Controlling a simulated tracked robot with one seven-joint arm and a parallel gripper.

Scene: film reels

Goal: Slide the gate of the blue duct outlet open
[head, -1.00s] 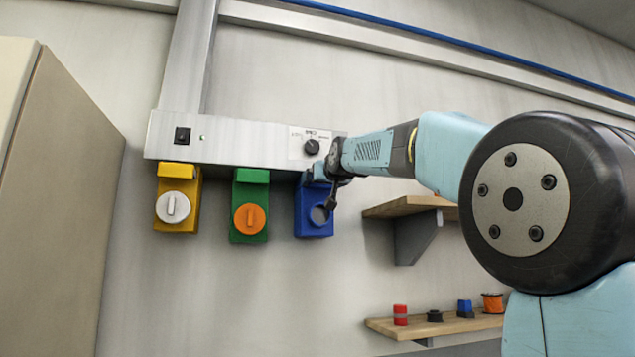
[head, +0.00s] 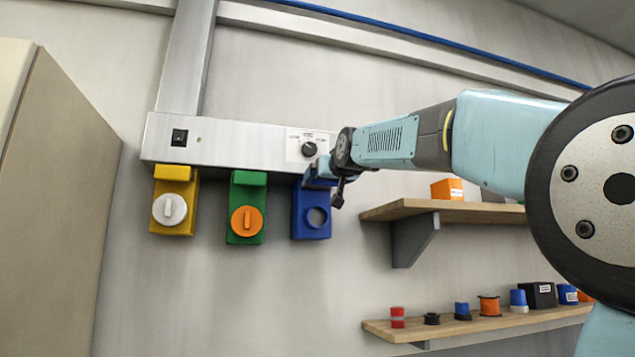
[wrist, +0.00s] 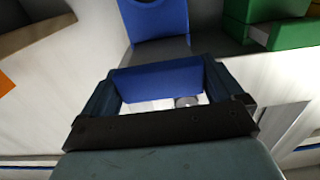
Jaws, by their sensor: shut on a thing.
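The blue duct outlet (head: 311,228) hangs under the right end of a white wall box. A round opening (head: 317,217) shows in its front face. The outlet also shows at the top of the wrist view (wrist: 160,22). My gripper (head: 321,176) is at the outlet's upper part, just under the box, and partly hides it. In the wrist view a blue block (wrist: 160,80), which looks like the gate's handle, sits between the two fingers, and my gripper is shut on it. I cannot tell exactly how far the gate covers the opening.
The white box (head: 230,145) has a black switch and a dial. A green outlet (head: 247,195) with an orange knob and a yellow outlet (head: 173,200) with a white knob hang to the left. Shelves (head: 450,214) with small items stand at right; a cabinet (head: 55,220) at left.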

